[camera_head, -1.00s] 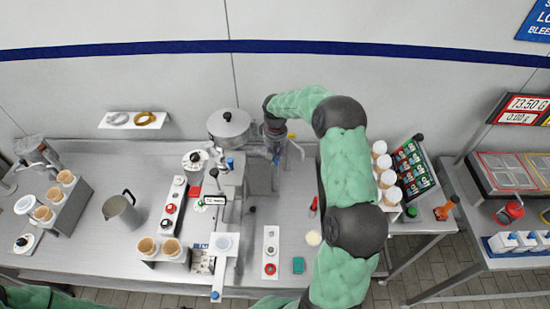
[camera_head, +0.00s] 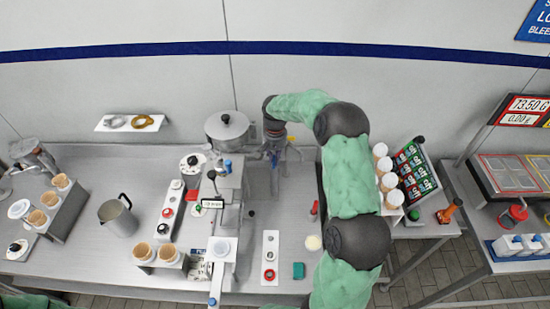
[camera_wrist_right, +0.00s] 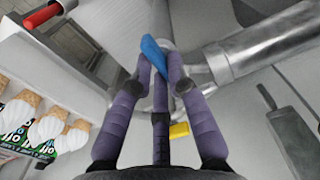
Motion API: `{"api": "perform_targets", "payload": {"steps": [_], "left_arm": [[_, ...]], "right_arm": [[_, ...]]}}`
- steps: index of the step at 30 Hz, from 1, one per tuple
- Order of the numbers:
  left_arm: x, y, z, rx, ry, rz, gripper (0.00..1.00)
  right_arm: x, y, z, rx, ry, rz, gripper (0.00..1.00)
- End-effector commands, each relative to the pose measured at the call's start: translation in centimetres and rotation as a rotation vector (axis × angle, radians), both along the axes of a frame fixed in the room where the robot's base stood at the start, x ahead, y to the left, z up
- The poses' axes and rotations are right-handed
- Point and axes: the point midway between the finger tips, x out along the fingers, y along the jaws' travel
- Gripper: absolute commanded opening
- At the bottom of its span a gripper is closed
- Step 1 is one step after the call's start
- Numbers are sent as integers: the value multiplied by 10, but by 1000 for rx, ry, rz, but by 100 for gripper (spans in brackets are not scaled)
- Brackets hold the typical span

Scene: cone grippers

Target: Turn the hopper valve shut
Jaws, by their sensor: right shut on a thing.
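The hopper (camera_head: 227,126) is a grey metal drum with a black-knobbed lid at the back middle of the bench. Metal pipework beside it shows in the right wrist view (camera_wrist_right: 207,68). The valve's blue handle (camera_wrist_right: 154,53) lies at a slant between my right fingertips in that view. My right gripper (camera_wrist_right: 160,70) is shut on this handle. In the head view the right gripper (camera_head: 274,152) is small, just right of the hopper, and hides most of the valve. My left gripper is out of view; only a bit of green sleeve shows at the bottom left.
A rack of white-filled cones (camera_head: 388,180) and a green carton display (camera_head: 414,172) stand right of my right arm. A metal pitcher (camera_head: 118,216) and cone holders stand on the left. A white panel with a red button (camera_head: 269,257) lies at the front middle.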

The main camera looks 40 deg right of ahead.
Motion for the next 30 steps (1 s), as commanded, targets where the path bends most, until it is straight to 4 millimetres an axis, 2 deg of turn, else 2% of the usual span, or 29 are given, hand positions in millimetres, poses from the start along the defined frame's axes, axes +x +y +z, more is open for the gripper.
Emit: {"api": "perform_targets", "payload": {"steps": [6,7,9,10,22,26,30], "left_arm": [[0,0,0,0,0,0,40],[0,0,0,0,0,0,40],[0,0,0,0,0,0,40],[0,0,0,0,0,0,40],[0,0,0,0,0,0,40],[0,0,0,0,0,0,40],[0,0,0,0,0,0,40]], "right_arm": [[0,0,-1,1,2,-1,0],[0,0,-1,1,2,-1,20],[0,0,-1,1,2,-1,40],[0,0,-1,1,2,-1,41],[0,0,5,0,-1,0,41],[1,-1,21,-1,-3,0,41],[1,0,49,-2,-4,0,41]]}}
